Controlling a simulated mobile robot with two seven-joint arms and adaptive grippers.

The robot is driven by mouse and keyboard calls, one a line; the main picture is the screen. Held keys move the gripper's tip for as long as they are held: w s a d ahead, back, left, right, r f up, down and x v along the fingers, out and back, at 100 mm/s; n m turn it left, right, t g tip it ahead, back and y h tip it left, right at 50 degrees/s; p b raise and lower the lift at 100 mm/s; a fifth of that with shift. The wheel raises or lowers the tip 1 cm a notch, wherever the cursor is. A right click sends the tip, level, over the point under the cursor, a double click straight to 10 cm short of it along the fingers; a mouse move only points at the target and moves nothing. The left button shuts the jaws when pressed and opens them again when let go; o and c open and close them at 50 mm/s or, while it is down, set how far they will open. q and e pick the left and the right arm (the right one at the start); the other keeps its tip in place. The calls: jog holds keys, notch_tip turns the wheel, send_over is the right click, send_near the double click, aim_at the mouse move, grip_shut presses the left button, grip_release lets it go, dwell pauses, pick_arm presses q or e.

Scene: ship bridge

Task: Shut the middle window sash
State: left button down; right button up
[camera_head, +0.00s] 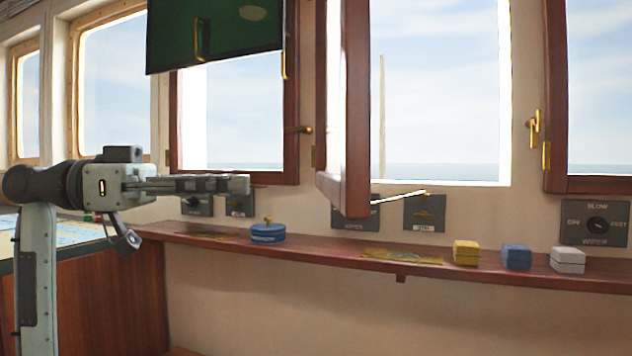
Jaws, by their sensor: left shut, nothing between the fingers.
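The middle window sash (357,100) is a red-brown wooden frame. It stands open, swung into the room and seen nearly edge-on, hinged at the left of its bright opening (440,90). A thin pale rod (400,197) shows to the right of its lower corner; I cannot tell what it is fixed to. A brass catch (534,128) is on the wall right of the opening. My left gripper (246,184) is shut and empty, pointing right. In the picture it is left of the sash's lower edge and apart from it. My right gripper is out of view.
A wooden shelf (330,250) runs below the windows. It bears a round blue tin (267,233) and yellow (466,252), blue (516,256) and white (567,260) boxes. A dark green panel (230,30) hangs at upper left. A wiper switch plate (595,222) is at right.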

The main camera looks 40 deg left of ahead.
aim_at(341, 184)
pick_arm(q)
jog(key=p+x, duration=0.2)
jog(key=x, duration=0.7)
jog(key=shift+w+d, duration=0.15)
jog(key=shift+w, duration=0.05)
jog(key=shift+w+d, duration=0.4)
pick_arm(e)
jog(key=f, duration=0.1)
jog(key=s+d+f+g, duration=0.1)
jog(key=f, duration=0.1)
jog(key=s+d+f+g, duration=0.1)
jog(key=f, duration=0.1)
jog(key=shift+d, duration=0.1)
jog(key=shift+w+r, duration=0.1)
